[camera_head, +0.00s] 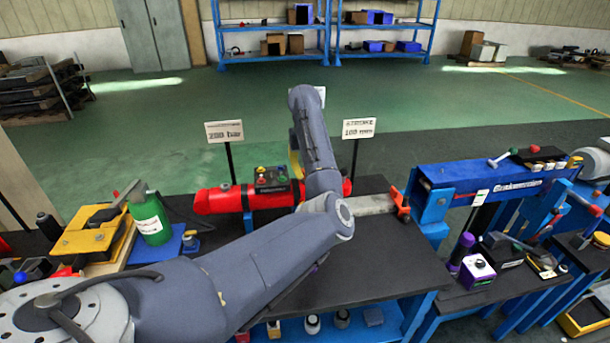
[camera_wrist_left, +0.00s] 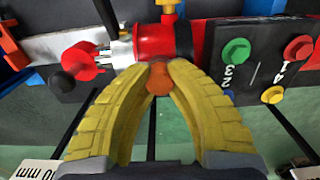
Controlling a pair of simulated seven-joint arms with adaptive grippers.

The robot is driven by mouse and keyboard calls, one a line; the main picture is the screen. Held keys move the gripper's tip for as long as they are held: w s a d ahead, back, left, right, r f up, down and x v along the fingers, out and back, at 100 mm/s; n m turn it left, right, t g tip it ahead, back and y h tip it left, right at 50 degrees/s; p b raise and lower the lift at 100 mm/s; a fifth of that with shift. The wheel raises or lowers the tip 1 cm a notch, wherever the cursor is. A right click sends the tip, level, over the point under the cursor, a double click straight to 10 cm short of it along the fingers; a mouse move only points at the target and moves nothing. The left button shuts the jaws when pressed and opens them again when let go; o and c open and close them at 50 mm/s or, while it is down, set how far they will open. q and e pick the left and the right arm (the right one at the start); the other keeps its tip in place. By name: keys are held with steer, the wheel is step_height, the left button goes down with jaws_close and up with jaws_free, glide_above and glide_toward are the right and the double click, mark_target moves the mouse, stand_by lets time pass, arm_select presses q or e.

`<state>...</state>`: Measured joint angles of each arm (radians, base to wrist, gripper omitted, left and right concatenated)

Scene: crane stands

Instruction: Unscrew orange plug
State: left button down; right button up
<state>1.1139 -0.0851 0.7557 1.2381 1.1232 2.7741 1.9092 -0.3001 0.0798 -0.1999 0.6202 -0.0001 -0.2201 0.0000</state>
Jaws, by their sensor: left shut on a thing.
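In the left wrist view the yellow fingers of my left gripper (camera_wrist_left: 160,75) are closed around the small orange plug (camera_wrist_left: 159,79). The plug sits against the side of a red cylinder (camera_wrist_left: 157,43). In the head view the red cylinder (camera_head: 219,201) lies across the bench. My left arm covers part of it there. Only a bit of yellow finger of my left gripper (camera_head: 295,164) shows, and the plug is hidden. I cannot tell whether the plug's thread is still engaged. My right gripper is in neither view.
A black box with coloured buttons (camera_head: 272,180) sits on the cylinder. Signs on posts, "200 bar" (camera_head: 224,131) and "100 mm" (camera_head: 359,128), stand behind. A green bottle (camera_head: 150,222) stands left, a blue beam (camera_head: 490,176) right. The bench's right front (camera_head: 375,262) is clear.

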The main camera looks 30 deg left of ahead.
arm_select(q)
steer(key=shift+r+n, duration=0.15)
steer(key=shift+n, duration=0.65)
steer(key=n, duration=0.5)
steer(key=c, duration=1.3)
jaws_free()
steer(key=shift+c, duration=0.8)
